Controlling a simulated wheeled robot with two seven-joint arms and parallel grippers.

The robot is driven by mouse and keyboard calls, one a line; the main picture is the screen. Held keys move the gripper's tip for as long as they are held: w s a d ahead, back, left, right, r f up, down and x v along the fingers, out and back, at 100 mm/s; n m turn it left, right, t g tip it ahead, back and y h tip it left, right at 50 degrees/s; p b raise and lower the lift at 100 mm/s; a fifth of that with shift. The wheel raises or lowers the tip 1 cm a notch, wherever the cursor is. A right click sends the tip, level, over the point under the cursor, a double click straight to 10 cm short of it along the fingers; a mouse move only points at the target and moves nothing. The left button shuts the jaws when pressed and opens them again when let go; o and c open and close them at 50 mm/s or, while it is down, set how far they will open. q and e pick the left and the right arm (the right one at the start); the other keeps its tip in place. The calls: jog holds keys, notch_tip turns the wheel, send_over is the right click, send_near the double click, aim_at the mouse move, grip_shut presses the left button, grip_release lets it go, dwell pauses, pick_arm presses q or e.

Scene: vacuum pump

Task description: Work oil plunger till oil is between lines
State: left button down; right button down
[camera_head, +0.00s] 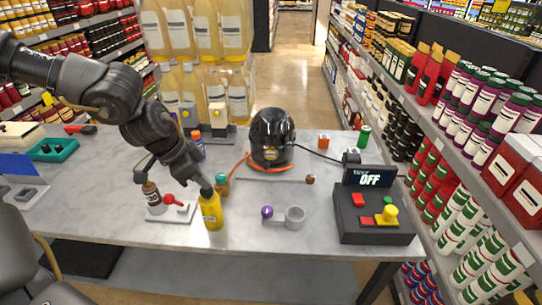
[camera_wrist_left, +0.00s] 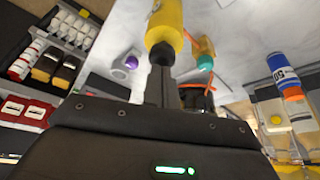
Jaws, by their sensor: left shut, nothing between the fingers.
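A yellow cylinder (camera_head: 211,212) stands near the front edge of the table, just below my left gripper (camera_head: 207,190). My left gripper is shut and empty, with its tips at the cylinder's top end. In the left wrist view the shut fingers (camera_wrist_left: 161,60) point at the yellow cylinder (camera_wrist_left: 165,22) and appear to meet its near end; I cannot tell whether they press it. The black domed pump (camera_head: 272,138) stands farther back, with an orange hose beside it. Oil and level lines are too small to make out. My right gripper is not in view.
A teal-capped part (camera_head: 222,184) stands close behind the yellow cylinder. A purple-knobbed grey ring (camera_head: 294,215) and a control box (camera_head: 374,224) reading OFF are to the right.

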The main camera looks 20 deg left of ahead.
pick_arm(q)
notch_tip(320, 180, up, 8)
jog(key=p, duration=0.4)
jog(key=shift+f, duration=0.25)
dwell(0.4)
